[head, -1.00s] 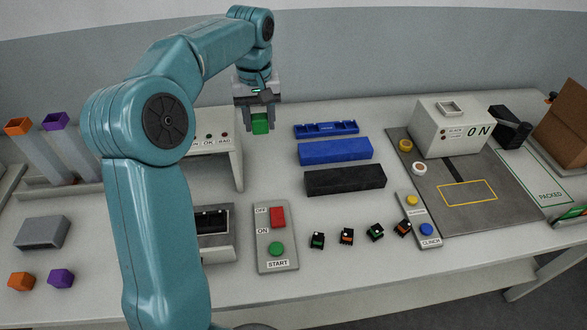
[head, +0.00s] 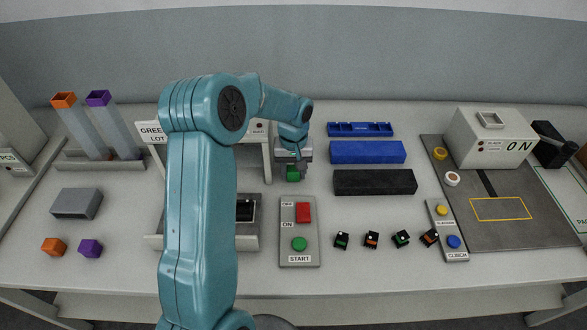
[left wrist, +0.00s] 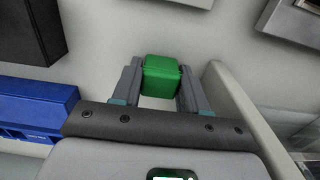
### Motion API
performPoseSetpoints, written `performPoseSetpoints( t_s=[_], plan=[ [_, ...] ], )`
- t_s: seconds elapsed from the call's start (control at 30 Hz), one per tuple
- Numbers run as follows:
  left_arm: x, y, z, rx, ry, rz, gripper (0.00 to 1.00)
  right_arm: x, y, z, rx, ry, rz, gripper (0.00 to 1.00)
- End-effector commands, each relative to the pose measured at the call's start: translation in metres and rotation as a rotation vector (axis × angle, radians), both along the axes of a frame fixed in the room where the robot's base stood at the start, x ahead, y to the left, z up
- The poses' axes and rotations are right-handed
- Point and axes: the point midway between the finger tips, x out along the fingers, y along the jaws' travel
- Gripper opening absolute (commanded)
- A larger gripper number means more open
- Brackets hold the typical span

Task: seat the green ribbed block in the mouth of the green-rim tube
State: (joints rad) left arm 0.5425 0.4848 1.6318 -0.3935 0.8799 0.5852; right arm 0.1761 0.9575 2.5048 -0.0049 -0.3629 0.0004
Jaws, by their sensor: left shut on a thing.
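In the left wrist view the green block (left wrist: 161,77) sits squarely between both fingers of my left gripper (left wrist: 160,88), above the white table. No green-rim tube shows; two tubes, orange-rimmed (head: 80,127) and purple-rimmed (head: 118,127), lean in a rack at the left. My arm covers part of the table right of them. My right gripper is not in view.
A grey block (head: 76,204) and orange (head: 54,247) and purple (head: 90,249) blocks lie at left. A START button panel (head: 299,243) is in front of the gripper. Blue (head: 367,152) and black (head: 375,182) bars lie to its right. Several small connectors are in front.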

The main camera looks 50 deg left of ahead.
Motion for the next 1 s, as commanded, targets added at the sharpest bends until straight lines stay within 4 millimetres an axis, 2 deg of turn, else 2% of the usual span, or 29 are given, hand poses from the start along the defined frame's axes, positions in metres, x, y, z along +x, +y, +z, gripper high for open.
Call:
performPoseSetpoints(
  t_s=[0.37,0.4,0.47,0.5,0.77,0.83,0.9,1.0],
  plan=[
    [0.0,0.0,-0.006,0.001,-0.001,0.0,0.14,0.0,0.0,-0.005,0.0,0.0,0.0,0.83],
    [0.0,0.0,-0.006,0.001,-0.001,0.0,0.46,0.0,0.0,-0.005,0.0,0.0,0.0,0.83],
    [0.0,0.0,-0.004,0.001,-0.001,0.0,0.66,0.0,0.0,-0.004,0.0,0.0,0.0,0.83],
    [0.0,0.0,-0.004,0.001,-0.001,0.0,0.69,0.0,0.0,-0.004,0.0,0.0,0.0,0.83],
    [0.0,0.0,-0.003,0.001,-0.001,0.0,0.69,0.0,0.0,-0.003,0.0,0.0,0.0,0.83],
    [0.0,0.0,0.002,0.001,-0.001,0.0,0.69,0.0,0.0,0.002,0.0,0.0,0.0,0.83],
    [0.001,0.0,0.008,0.002,-0.003,0.0,0.69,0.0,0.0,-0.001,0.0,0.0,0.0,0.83],
    [0.002,0.0,0.029,0.004,-0.006,0.0,0.69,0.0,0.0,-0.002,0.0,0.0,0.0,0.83]
  ],
)
